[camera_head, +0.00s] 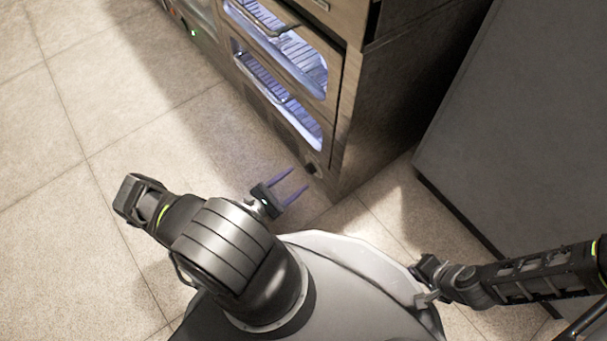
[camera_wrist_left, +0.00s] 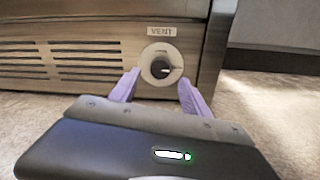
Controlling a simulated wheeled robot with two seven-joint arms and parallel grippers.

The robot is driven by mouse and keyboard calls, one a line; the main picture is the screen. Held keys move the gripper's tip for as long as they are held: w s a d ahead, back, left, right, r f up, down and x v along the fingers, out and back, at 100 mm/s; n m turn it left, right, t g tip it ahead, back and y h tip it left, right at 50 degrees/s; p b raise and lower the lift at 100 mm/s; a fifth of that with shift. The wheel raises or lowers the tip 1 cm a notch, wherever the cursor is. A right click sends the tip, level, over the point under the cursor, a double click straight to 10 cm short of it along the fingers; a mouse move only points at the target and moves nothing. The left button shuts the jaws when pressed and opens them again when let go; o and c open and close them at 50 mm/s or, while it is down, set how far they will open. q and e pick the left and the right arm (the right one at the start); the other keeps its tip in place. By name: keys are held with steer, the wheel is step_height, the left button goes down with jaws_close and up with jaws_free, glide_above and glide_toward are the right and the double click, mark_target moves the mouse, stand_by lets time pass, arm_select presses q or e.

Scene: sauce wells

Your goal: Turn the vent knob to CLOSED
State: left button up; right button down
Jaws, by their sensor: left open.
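The vent knob (camera_wrist_left: 160,68) is a dark round knob with a light pointer mark, set in a pale round plate low on the metal front of the oven unit. A label reading VENT (camera_wrist_left: 161,31) is above it. In the head view the knob (camera_head: 311,168) is a small dark spot near the unit's bottom corner. My left gripper (camera_wrist_left: 158,84) is open, its two purple fingers pointing at the knob, one on each side of it in the picture. In the head view the left gripper (camera_head: 296,185) is just in front of the knob, apparently short of it. No CLOSED marking is readable.
The oven unit (camera_head: 360,115) has lit, glass-fronted compartments and vent slots (camera_wrist_left: 80,60) left of the knob. A large grey cabinet (camera_head: 500,130) stands to the right. The tiled floor (camera_head: 90,120) on the left is clear. My right arm (camera_head: 530,275) is at the lower right.

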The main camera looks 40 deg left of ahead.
mark_target(308, 172)
arm_select(q)
steer(key=b+x, duration=0.1)
steer(key=x, duration=0.3)
steer(key=shift+w, duration=0.1)
steer(key=shift+c, duration=0.5)
jaws_close()
